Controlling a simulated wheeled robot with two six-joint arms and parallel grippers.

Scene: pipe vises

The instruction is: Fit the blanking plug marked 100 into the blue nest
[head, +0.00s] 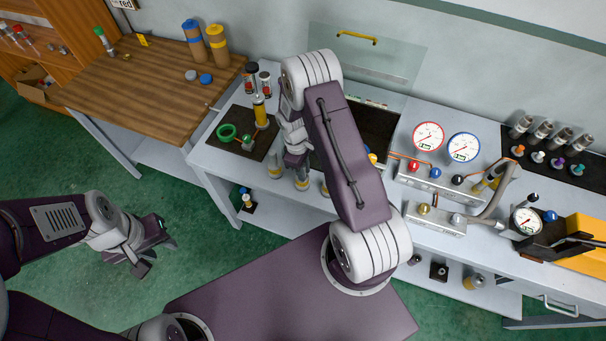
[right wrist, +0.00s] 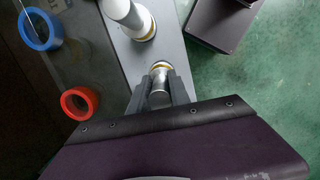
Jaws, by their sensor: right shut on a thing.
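My right gripper (head: 299,160) is low over the front edge of the bench. In the right wrist view the gripper (right wrist: 161,88) is shut on a silver plug (right wrist: 159,94) with a brass-coloured collar. I cannot read any mark on this plug, nor tell whether it touches the bench. A blue ring (right wrist: 40,30), which looks like the blue nest, lies on the dark surface beside it, with a red ring (right wrist: 80,102) nearer. My right arm hides both rings in the head view. My left gripper (head: 155,256) is empty and open over the floor.
Another plug (right wrist: 132,16) stands close to the held one. A dark mat (head: 222,146) with a green ring (head: 227,131) lies at the bench's left end. Gauge manifolds (head: 430,178) stand to the right. A clear panel (head: 385,65) rises behind my arm.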

